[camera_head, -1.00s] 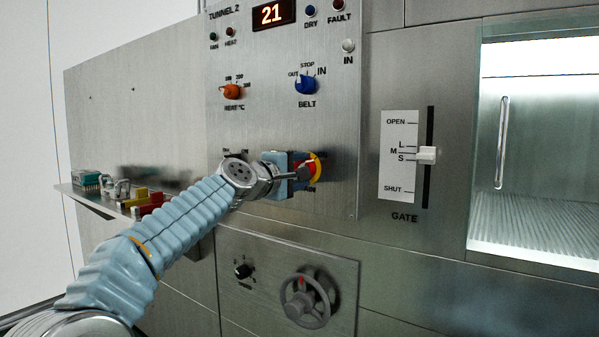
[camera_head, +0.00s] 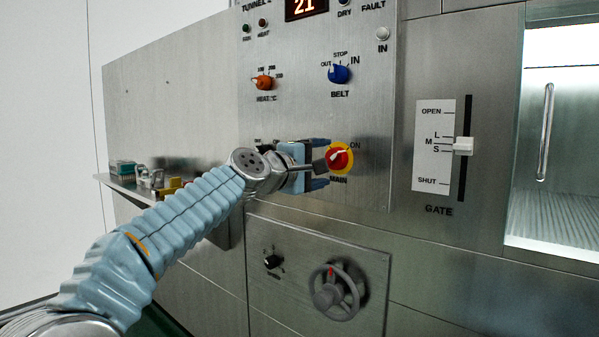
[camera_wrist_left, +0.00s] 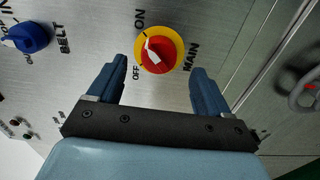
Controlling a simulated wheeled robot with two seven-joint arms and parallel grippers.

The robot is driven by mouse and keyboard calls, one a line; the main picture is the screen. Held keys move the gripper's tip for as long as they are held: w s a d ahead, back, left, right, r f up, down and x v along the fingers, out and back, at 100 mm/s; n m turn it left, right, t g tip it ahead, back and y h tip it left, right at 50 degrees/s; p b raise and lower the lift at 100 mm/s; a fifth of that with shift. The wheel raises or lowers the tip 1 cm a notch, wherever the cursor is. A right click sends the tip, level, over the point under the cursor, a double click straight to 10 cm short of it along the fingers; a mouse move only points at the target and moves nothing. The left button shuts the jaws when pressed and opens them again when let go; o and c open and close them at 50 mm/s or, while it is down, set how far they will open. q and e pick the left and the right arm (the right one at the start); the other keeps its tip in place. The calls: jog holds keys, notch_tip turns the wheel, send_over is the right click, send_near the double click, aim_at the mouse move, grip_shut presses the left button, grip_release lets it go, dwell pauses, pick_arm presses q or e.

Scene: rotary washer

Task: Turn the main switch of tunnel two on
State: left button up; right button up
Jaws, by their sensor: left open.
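The main switch (camera_head: 339,157) of tunnel two is a red knob with a white pointer on a yellow ring, above the MAIN label. It also shows in the left wrist view (camera_wrist_left: 158,50), where the pointer's narrow end is toward the ON label and away from OFF. My left gripper (camera_head: 322,163) is open and empty, just left of the switch in the head view. In the left wrist view its two blue fingers (camera_wrist_left: 158,75) are spread below the knob, apart from it. My right gripper is not in view.
A blue belt knob (camera_head: 339,74) and an orange heat knob (camera_head: 263,83) sit above. The gate slider (camera_head: 463,147) is to the right. A handwheel (camera_head: 336,291) is on the lower panel. A shelf (camera_head: 120,182) with small items juts out at left.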

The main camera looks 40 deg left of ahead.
pick_arm(q)
jog(key=s+b, duration=0.1)
jog(key=s, duration=0.8)
jog(key=shift+a, duration=0.35)
